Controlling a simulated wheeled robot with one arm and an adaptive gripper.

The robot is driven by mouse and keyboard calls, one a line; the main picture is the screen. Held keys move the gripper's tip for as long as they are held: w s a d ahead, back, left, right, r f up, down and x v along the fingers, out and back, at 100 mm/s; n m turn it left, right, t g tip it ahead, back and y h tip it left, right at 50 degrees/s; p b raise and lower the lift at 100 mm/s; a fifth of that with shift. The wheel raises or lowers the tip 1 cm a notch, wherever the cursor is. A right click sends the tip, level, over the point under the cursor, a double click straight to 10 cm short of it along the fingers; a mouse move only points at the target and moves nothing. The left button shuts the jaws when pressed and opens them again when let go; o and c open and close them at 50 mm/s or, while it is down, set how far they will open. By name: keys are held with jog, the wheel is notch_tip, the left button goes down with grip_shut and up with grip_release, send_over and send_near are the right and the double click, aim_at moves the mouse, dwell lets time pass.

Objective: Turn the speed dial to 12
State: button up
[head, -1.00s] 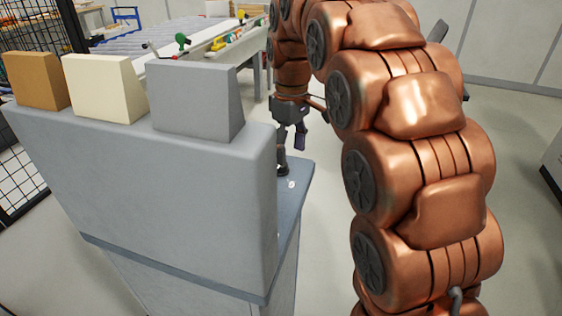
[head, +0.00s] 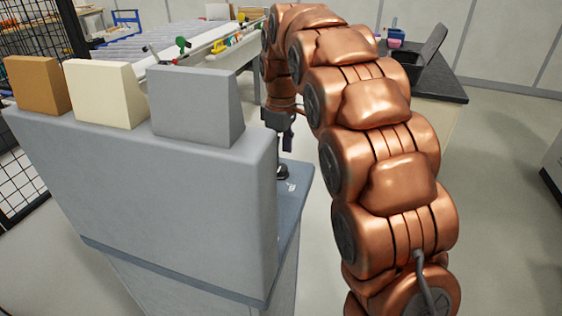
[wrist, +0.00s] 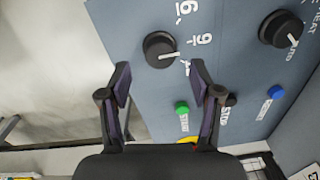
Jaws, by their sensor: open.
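In the wrist view a round black dial (wrist: 157,46) with a white pointer line stands on the blue-grey panel (wrist: 222,60). Its pointer aims right, toward partly hidden white markings; a 6 and a 9 are printed near it. My gripper (wrist: 161,80) is open and empty, with its fingertips apart on either side just below the dial in the picture; I see no contact. In the head view my gripper (head: 285,138) hangs above the panel (head: 293,203), where a dark knob (head: 283,172) shows; the grey housing hides part of the panel.
A second black dial (wrist: 282,28) marked HEAT is at the right. A green button (wrist: 182,107), a black button (wrist: 231,100) and a blue button (wrist: 275,92) lie below. A grey housing (head: 150,190) with three upright blocks stands beside the panel in the head view.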

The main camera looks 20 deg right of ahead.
aim_at(281, 167)
jog(key=shift+f+p, duration=0.35)
jog(key=shift+f, duration=1.55)
jog(key=shift+c, duration=0.3)
jog(key=c, duration=1.1)
jog(key=m+b, duration=0.2)
jog(key=m, duration=0.1)
jog(key=shift+m, duration=0.4)
jog(key=m+b, duration=0.1)
jog(key=m, duration=0.3)
jog(key=shift+s+m+b, duration=0.15)
jog(key=shift+m+b, duration=0.15)
jog(key=shift+m, duration=0.4)
